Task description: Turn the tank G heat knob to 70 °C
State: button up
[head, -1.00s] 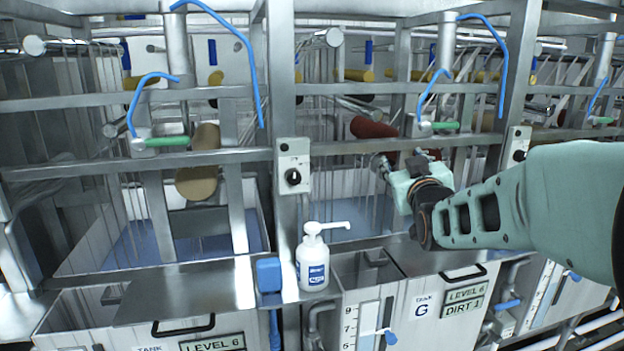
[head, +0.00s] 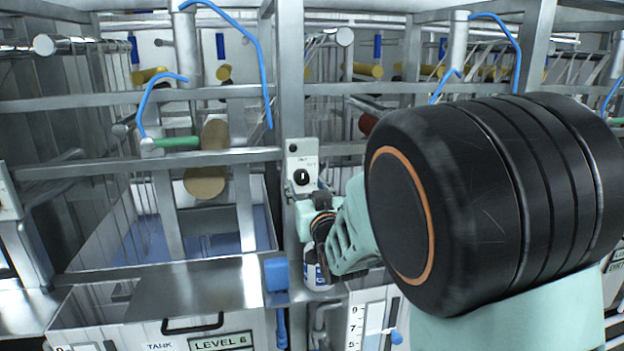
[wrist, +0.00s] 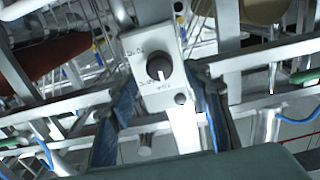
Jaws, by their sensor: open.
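The heat knob (head: 302,177) is a black round dial with a white pointer, on a light grey control box (head: 301,155) fixed to a steel post. In the wrist view the knob (wrist: 159,66) is in the upper middle, its pointer toward the picture's bottom; the scale print is too small to read. My gripper (wrist: 165,82) is open and empty, its dark fingers reaching up on either side of the box, apart from the knob. In the head view my gripper (head: 305,207) is just below the box. The tank G label is hidden behind my arm.
A white pump bottle (head: 316,278) stands on the ledge below my gripper, mostly hidden. A blue block (head: 277,275) is beside it. Steel rails and a tan roller (head: 208,160) are left of the post. A small dark button (wrist: 181,99) is near the knob.

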aim_at(303, 180)
jog(key=shift+p+x, duration=0.35)
jog(key=shift+x, duration=1.3)
jog(key=c, duration=1.1)
jog(key=shift+c, duration=0.2)
